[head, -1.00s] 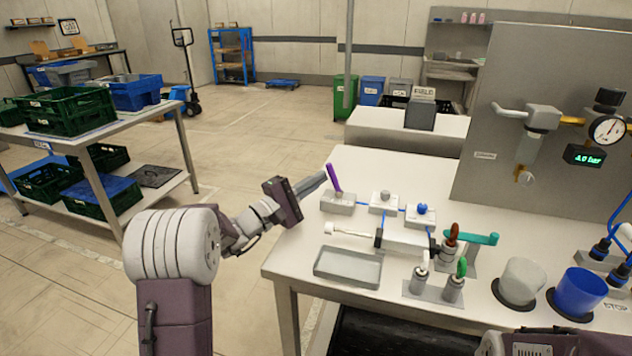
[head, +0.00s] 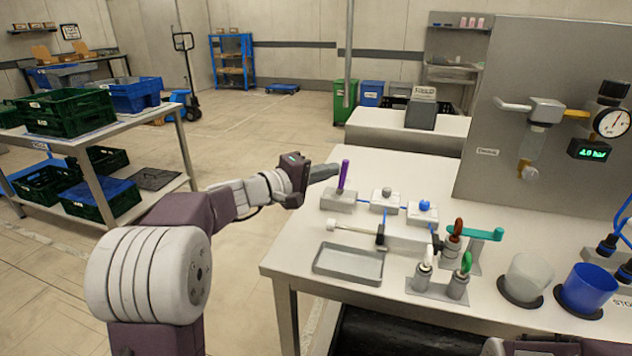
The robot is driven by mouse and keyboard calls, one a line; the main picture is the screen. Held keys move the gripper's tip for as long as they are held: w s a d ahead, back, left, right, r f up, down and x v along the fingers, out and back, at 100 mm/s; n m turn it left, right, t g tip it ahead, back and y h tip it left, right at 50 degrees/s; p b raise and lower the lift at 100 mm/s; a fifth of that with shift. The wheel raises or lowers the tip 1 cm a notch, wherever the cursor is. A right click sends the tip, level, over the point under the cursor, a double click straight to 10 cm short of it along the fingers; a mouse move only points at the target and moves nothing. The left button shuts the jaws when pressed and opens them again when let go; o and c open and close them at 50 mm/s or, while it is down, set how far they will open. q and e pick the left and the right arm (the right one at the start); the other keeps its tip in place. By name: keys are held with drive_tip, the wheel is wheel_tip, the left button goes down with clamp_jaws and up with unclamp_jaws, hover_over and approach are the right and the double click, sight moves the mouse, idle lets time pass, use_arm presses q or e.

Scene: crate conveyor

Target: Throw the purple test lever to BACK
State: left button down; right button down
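The purple test lever (head: 343,177) rises from a small grey block (head: 338,201) at the back left of the white bench. It stands nearly upright, its top leaning slightly right. My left gripper (head: 336,169) reaches in from the left at the height of the lever's upper half. Its grey fingers look pressed together as one bar, with nothing seen between them. Their tips are at the lever's left side; I cannot tell whether they touch it. My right gripper is not in view; only part of my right arm shows at the bottom edge.
Right of the lever are blocks with a grey knob (head: 386,193) and a blue knob (head: 425,205). A shallow grey tray (head: 349,263), a teal handle (head: 484,234) and a blue cup (head: 588,289) stand nearer. A gauge panel (head: 553,80) rises at right.

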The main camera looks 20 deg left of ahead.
use_arm(q)
drive_tip(key=shift+d+r+m+g+y, duration=0.15)
drive_tip(key=shift+d+m+g+y, duration=0.35)
drive_tip(key=shift+d+m, duration=0.4)
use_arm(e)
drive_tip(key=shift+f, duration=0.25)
use_arm(q)
drive_tip(key=shift+a, duration=0.1)
